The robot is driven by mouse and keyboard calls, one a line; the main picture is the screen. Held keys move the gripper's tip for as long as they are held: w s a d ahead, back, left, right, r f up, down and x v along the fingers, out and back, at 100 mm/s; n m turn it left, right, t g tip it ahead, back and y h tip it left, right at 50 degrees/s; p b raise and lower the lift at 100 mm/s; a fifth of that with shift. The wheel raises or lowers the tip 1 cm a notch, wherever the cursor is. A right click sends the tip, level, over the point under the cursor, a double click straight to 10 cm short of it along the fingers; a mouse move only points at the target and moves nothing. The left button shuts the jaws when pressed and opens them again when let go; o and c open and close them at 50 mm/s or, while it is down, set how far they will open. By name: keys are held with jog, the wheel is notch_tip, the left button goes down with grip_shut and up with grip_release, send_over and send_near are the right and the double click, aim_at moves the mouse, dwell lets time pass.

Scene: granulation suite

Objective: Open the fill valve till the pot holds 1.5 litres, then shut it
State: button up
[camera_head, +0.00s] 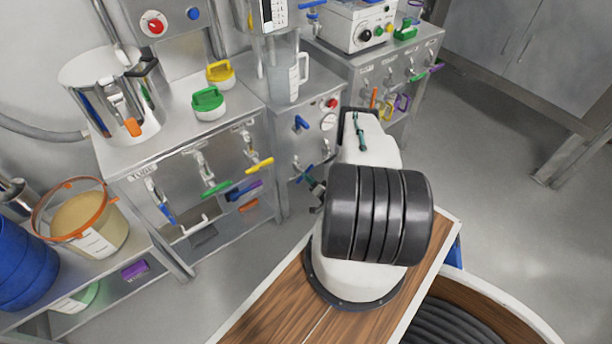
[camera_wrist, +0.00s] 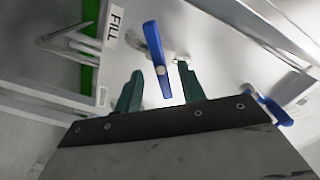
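A blue lever (camera_wrist: 157,58) beside a white label reading FILL (camera_wrist: 113,27) is in the wrist view. It hangs down between the two dark green fingers of my gripper (camera_wrist: 160,84). The fingers are apart, with a small gap on each side of the lever, so my gripper is open around it. In the head view my gripper (camera_head: 314,187) is at the cabinet front, just beside a blue lever (camera_head: 304,173), partly hidden by my arm. A clear jug (camera_head: 285,72) with a handle stands on the cabinet top; its level is not readable. A steel pot (camera_head: 112,95) stands at left.
Another blue lever (camera_wrist: 268,104) is to the right in the wrist view. The left cabinet carries blue, green and yellow levers, such as the green one (camera_head: 216,188). A bucket with an orange rim (camera_head: 77,212) is on the left shelf. The floor at right is clear.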

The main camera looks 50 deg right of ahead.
jog(key=shift+v, duration=2.2)
jog(key=shift+x, duration=3.9)
grip_shut()
